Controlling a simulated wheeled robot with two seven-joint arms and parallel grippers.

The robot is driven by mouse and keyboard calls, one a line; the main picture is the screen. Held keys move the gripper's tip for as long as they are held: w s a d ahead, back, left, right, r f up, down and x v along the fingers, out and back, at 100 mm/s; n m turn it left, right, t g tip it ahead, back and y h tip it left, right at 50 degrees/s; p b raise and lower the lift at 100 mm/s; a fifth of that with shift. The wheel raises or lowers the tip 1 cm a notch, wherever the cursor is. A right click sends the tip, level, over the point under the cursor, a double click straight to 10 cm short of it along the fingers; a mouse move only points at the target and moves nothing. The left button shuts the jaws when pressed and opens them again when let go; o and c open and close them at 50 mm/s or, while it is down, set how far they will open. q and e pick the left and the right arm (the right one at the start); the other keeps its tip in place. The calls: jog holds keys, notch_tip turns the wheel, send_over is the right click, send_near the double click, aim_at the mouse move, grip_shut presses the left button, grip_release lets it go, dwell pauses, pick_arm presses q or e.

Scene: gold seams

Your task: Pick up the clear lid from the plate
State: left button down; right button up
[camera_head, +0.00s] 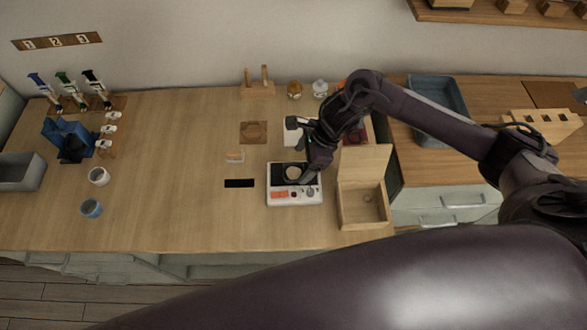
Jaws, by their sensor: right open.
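A white device (295,199) with a dark square plate (277,180) on its top stands near the middle of the counter. A small round pale-topped thing (292,173) sits on the dark plate. It may be the clear lid or something under it; a clear rim cannot be made out at this size. My right gripper (304,178) is open and points down at the right side of the round thing. Its dark fingers are close to it, and I cannot tell whether they touch. The arm hides the back right of the device. My left gripper is not in view.
An open wooden box (361,206) stands just right of the device. A black strip (239,183) lies to its left. A blue cup (92,208) and a white cup (99,176) stand far left. The counter between is mostly clear. A grey tray (462,101) is back right.

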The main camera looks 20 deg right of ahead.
aim_at(294, 173)
jog(key=p+x, duration=0.1)
jog(key=x, duration=0.2)
jog(key=shift+d+f, duration=0.1)
jog(key=shift+f, duration=0.05)
jog(key=shift+f+p, duration=0.3)
jog(key=shift+w+f, duration=0.1)
jog(key=shift+f, duration=0.05)
jog(key=c, duration=1)
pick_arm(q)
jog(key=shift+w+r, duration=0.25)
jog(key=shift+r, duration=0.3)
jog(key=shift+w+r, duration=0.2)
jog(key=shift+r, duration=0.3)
pick_arm(e)
jog(key=shift+c, duration=0.2)
